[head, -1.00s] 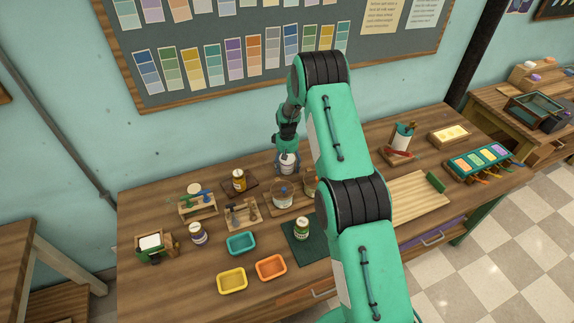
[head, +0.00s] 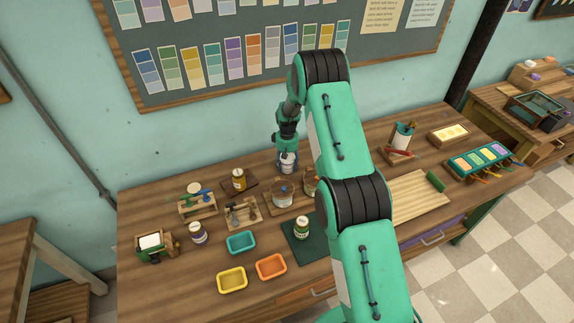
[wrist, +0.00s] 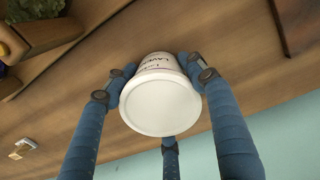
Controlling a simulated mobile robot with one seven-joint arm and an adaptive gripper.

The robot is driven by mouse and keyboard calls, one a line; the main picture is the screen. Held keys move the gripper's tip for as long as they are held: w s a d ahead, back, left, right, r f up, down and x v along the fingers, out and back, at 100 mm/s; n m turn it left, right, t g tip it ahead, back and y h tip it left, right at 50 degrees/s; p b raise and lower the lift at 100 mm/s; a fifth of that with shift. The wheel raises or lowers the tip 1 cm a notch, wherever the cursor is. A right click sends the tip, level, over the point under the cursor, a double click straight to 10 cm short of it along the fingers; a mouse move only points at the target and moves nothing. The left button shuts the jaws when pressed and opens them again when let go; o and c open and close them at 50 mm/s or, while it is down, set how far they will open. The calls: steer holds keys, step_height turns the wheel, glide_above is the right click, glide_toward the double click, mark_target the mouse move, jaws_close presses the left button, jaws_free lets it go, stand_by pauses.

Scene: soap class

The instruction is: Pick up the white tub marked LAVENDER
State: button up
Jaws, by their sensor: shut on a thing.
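The white tub (wrist: 160,105) fills the middle of the wrist view, its pale lid facing the camera. Dark letters on its side read as LAVENDER, partly cut off by the view. My gripper (wrist: 163,85) has its blue fingers closed around the tub, touching its sides. In the head view the tub (head: 287,168) shows small beneath my gripper (head: 287,158), near the back of the bench. I cannot tell whether its base touches the wood.
Glass jars on a wooden board (head: 272,208) stand just in front. An amber jar (head: 239,180) stands to the left. A purple-labelled jar (head: 198,234), a green-labelled jar (head: 302,228) and coloured trays (head: 241,243) are nearer the front. The wall is close behind.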

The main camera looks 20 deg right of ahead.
steer(key=shift+r, duration=4.9)
